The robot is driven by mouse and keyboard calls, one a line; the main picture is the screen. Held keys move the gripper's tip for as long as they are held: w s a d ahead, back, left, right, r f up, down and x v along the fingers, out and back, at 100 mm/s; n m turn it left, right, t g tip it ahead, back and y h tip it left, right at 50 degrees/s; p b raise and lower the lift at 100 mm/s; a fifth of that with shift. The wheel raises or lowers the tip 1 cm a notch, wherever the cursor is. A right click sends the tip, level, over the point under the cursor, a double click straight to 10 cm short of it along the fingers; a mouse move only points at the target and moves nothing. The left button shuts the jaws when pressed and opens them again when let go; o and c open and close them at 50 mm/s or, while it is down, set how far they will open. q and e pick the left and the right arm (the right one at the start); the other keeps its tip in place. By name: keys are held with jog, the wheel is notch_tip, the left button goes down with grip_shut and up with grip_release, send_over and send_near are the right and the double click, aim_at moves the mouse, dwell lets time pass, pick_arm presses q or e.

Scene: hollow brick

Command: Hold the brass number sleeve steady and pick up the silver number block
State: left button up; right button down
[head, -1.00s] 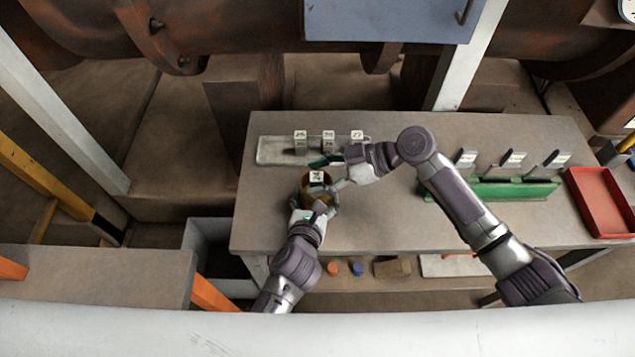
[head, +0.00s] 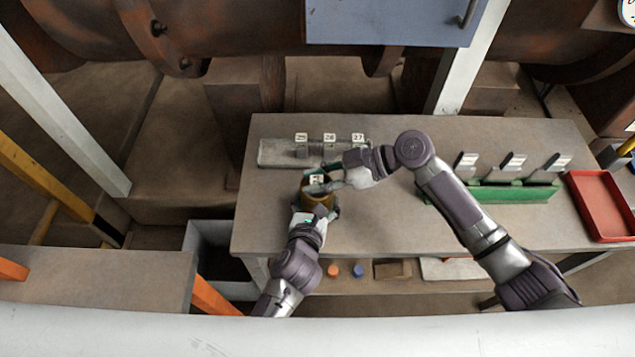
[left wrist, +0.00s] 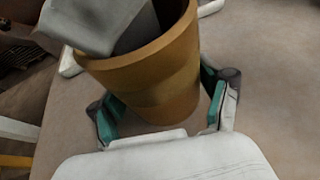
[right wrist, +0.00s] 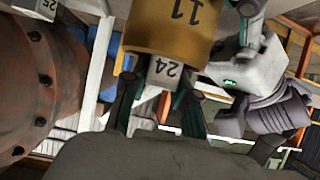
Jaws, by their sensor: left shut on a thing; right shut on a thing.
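The brass number sleeve (head: 318,202) stands near the front left of the bench. My left gripper (left wrist: 160,98) is shut around its outside, one finger on each side. In the right wrist view the sleeve (right wrist: 170,32) bears the number 11. The silver number block (right wrist: 165,72), marked 24, shows at the sleeve's mouth. My right gripper (right wrist: 160,95) is shut on the block, its fingers at either side. In the head view my right gripper (head: 330,184) partly covers the block's pale top (head: 316,180). How much of the block is inside the sleeve is hard to tell.
A pale rack (head: 280,153) with several numbered blocks lies just behind the sleeve. A green rack (head: 510,192) with upright tagged plates and a red tray (head: 600,205) stand at the right. The bench front between my arms (head: 390,225) is clear.

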aim_at(319, 179)
pick_arm(q)
jog(key=shift+d, duration=0.1)
pick_arm(e)
jog(key=r, duration=0.9)
jog(key=shift+w+d+r, duration=0.2)
jog(key=shift+r, duration=0.05)
pick_arm(q)
jog(key=o, duration=1.5)
jog(key=shift+w, duration=0.1)
jog(key=shift+o, duration=0.2)
jog(key=v, duration=1.2)
jog(key=shift+f, duration=0.1)
pick_arm(e)
jog(key=shift+f, duration=0.1)
